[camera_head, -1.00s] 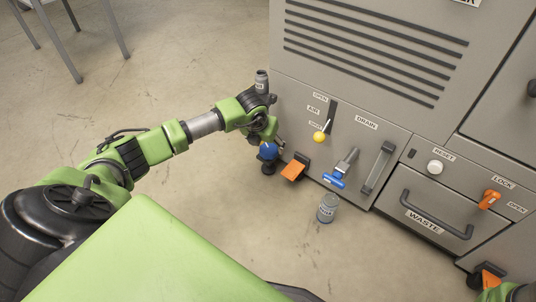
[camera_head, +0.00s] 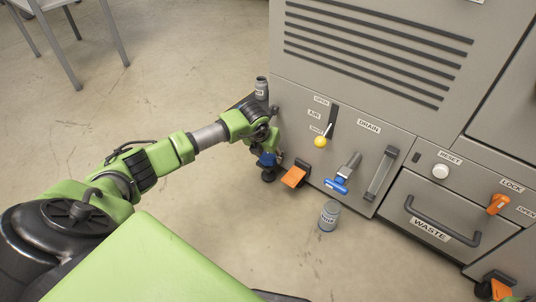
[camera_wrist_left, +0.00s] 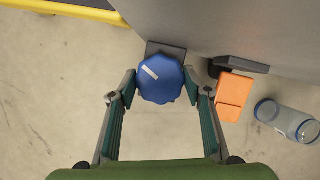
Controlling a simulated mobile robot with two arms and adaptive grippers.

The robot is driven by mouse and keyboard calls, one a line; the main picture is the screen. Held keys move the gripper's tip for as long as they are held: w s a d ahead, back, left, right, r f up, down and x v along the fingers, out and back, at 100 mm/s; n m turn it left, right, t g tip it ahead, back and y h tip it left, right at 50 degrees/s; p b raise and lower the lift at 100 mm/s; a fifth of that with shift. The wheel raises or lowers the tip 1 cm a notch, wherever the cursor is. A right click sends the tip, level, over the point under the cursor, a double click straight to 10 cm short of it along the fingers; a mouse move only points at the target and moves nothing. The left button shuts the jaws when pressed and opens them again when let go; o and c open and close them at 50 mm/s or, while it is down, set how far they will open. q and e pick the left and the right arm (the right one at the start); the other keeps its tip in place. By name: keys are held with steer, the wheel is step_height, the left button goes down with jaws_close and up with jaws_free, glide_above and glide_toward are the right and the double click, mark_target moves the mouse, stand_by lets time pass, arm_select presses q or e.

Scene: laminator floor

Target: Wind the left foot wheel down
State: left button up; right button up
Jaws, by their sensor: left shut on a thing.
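The left foot wheel (camera_head: 266,160) is a blue lobed knob low at the left corner of the machine. In the left wrist view the wheel (camera_wrist_left: 163,82) shows from above, with a white mark at its upper left. My left gripper (camera_head: 271,147) reaches down over it, with one finger on each side (camera_wrist_left: 160,90), shut on the wheel. The wheel's stem and foot are mostly hidden in the wrist view. My right gripper is not in view.
An orange pedal (camera_head: 295,175) sits just right of the wheel. The machine front carries a yellow-knobbed lever (camera_head: 320,141), a blue drain handle (camera_head: 336,185) and a waste drawer (camera_head: 432,216). Open floor lies left.

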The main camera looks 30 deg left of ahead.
arm_select(q)
steer(key=m+h+p, duration=0.1)
steer(key=m, duration=0.1)
steer(key=shift+a+m, duration=0.15)
steer(key=shift+m, duration=0.25)
steer(key=shift+m+h+p, duration=0.45)
steer(key=shift+m+h, duration=0.15)
steer(key=shift+m, duration=1.2)
steer(key=o, duration=1.1)
steer(key=shift+f, duration=0.1)
